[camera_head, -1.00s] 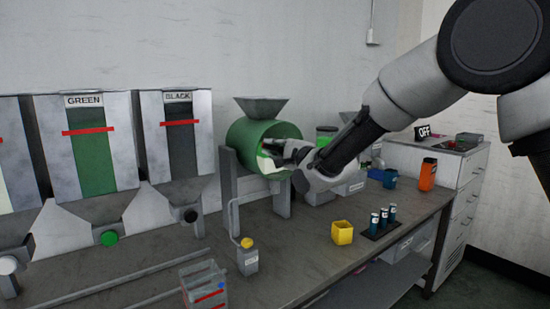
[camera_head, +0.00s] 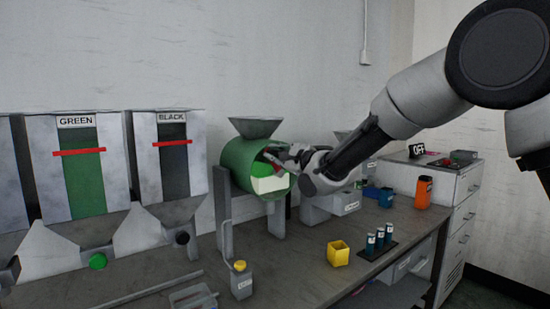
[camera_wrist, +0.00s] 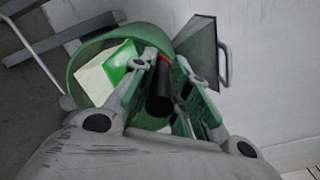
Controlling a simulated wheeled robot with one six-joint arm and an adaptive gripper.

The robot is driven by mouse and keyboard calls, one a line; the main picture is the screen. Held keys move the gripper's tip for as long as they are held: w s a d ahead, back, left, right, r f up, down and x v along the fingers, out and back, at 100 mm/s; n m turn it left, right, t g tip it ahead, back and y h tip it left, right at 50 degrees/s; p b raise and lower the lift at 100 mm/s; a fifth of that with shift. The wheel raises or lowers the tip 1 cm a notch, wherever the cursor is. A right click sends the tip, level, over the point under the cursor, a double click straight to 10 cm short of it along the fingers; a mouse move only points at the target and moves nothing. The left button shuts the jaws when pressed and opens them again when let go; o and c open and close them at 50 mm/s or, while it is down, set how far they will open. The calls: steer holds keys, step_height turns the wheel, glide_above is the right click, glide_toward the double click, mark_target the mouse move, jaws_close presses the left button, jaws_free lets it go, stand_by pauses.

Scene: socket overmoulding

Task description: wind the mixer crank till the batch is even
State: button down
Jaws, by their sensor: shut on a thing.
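The mixer is a green drum (camera_head: 238,160) on a grey stand, with a grey hopper (camera_head: 256,127) above it. Its open mouth shows the batch (camera_head: 268,184) as a separate pale patch and green patch, also visible in the wrist view (camera_wrist: 103,80). My gripper (camera_head: 274,157) is at the upper right of the drum mouth. In the wrist view my gripper (camera_wrist: 166,64) is shut on the black crank grip (camera_wrist: 160,94), which has a red band at its far end. The rest of the crank is mostly hidden by my fingers.
GREEN (camera_head: 83,180) and BLACK (camera_head: 175,170) hoppers stand left. A yellow-capped bottle (camera_head: 241,281), a yellow cup (camera_head: 338,254), a rack of small vials (camera_head: 380,240) and an orange container (camera_head: 423,192) are on the bench (camera_head: 295,262). Bare bench lies before the drum.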

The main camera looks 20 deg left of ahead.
steer(key=shift+w+d+r, duration=0.3)
steer(key=shift+w+d, duration=0.05)
steer(key=shift+w, duration=0.05)
steer(key=c, duration=1.4)
jaws_free()
steer(key=shift+f, duration=0.1)
steer(key=shift+o, duration=0.4)
steer(key=shift+f, duration=0.1)
steer(key=shift+s, duration=0.15)
steer(key=v, duration=1.2)
